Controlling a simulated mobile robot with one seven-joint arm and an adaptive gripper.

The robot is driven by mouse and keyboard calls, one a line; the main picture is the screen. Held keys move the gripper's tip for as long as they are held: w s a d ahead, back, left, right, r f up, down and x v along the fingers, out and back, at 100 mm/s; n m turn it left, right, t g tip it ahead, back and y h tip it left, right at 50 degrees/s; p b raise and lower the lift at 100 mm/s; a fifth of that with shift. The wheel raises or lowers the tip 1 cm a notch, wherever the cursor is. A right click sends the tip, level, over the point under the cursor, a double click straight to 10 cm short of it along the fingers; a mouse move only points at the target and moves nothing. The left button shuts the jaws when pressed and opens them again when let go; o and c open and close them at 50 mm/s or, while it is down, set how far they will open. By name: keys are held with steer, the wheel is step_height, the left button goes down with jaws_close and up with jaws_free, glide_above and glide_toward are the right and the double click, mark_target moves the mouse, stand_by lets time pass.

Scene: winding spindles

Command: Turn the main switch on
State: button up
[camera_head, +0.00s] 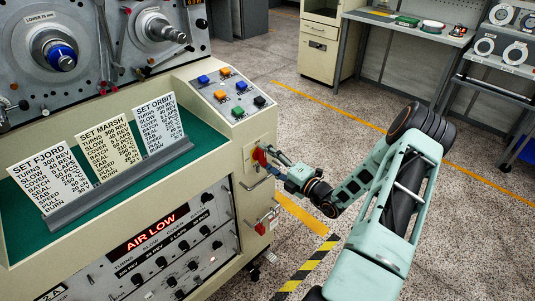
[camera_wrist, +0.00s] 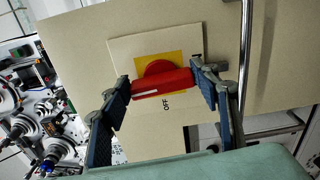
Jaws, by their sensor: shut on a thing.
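The main switch is a red rotary handle (camera_wrist: 162,82) on a yellow plate (camera_wrist: 150,66), set in a pale square panel. In the wrist view the handle lies nearly level, and the word OFF shows just below it, turned sideways. The red handle also shows in the head view (camera_head: 260,156), on the right side of the beige cabinet. My gripper (camera_wrist: 161,84) is shut on the handle, with one finger at each end of it. In the head view my gripper (camera_head: 273,164) reaches the switch from the right. A second label beside the right finger is mostly hidden.
A metal bar handle (camera_wrist: 245,60) runs close beside the switch. A lower red part (camera_head: 261,228) sits on the same cabinet side. A button box (camera_head: 228,94) is above. A lit sign (camera_head: 151,229) reads AIR LOW. Open floor lies to the right.

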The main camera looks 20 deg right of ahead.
steer(key=shift+f+m, duration=0.1)
steer(key=shift+m, duration=0.5)
steer(key=o, duration=1.2)
steer(key=shift+c, duration=0.2)
steer(key=shift+s, duration=0.1)
steer(key=v, duration=1.2)
steer(key=shift+a, duration=0.1)
